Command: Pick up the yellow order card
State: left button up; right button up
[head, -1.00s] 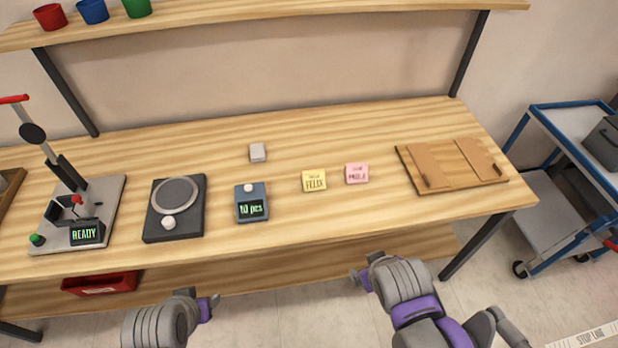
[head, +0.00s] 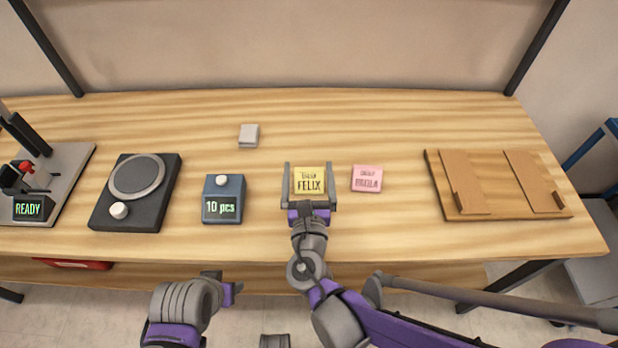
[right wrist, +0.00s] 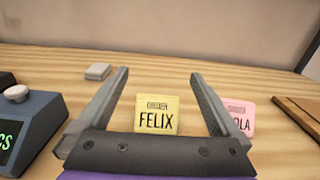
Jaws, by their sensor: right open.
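The yellow order card (head: 309,180), marked FELIX, lies on the wooden workbench. My right gripper (head: 310,168) is open over the bench, with one finger on each side of the yellow card in the head view. In the right wrist view the yellow card (right wrist: 157,116) shows between the two open fingers (right wrist: 157,75), with clear space on both sides. I cannot tell how high the fingers are above the bench. My left gripper (head: 232,286) is low at the front, before the bench edge; its finger opening is not clear.
A pink card (head: 367,178) lies just right of the right gripper. A blue counter reading 10 pcs (head: 223,199) stands to its left, and a small grey block (head: 249,135) lies behind. A dark scale (head: 112,210) and a wooden board (head: 492,207) stand farther out.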

aim_at(309, 168)
notch_tip(309, 168, down, 7)
jog(key=shift+d+r+b, duration=0.1)
jog(key=shift+r+b, duration=0.1)
jog(key=shift+b, duration=0.95)
jog(key=shift+w+r, duration=0.25)
jog(key=shift+w, duration=0.1)
jog(key=w, duration=0.6)
jog(key=shift+w, duration=0.4)
pick_arm(q)
notch_tip(309, 168, down, 4)
jog(key=shift+w+r, duration=0.1)
jog(key=shift+r, duration=0.1)
pick_arm(e)
jog(key=c, duration=1)
